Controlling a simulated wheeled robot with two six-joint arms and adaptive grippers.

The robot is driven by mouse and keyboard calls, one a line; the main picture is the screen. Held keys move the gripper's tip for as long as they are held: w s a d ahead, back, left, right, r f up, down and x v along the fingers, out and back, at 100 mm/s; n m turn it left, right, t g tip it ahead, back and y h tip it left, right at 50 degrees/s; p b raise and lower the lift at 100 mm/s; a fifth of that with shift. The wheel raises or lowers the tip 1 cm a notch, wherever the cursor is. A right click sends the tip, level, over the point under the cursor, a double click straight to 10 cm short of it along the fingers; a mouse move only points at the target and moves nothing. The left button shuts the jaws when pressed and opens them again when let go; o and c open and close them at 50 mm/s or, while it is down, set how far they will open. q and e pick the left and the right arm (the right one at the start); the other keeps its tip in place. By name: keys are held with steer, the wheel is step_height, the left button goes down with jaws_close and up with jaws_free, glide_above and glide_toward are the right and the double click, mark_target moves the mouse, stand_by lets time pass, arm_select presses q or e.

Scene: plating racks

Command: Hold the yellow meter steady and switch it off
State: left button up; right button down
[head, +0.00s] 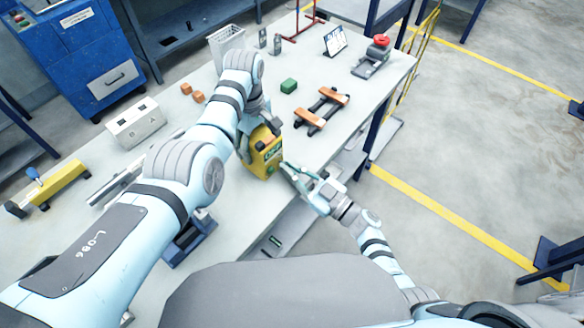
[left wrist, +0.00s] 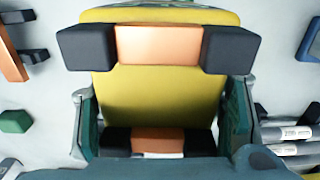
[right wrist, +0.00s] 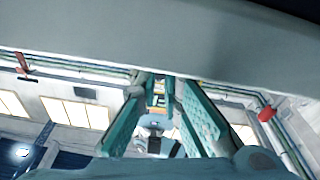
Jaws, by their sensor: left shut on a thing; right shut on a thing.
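My left gripper (head: 254,122) is shut on the meter, with one finger on each side of the body. My right gripper (head: 287,168) reaches from the lower right to the meter's front, beyond the table edge. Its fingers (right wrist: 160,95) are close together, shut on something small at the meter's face. The switch itself is hidden or too small to make out.
A red button device (head: 373,57) stands at the table's far right. A white socket box (head: 135,123) and orange cubes (head: 193,92) lie to the left.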

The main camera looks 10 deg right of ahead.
steer(key=c, duration=1.7)
jaws_free()
steer(key=shift+s+d, duration=0.1)
steer(key=v, duration=1.2)
steer(key=shift+c, duration=0.4)
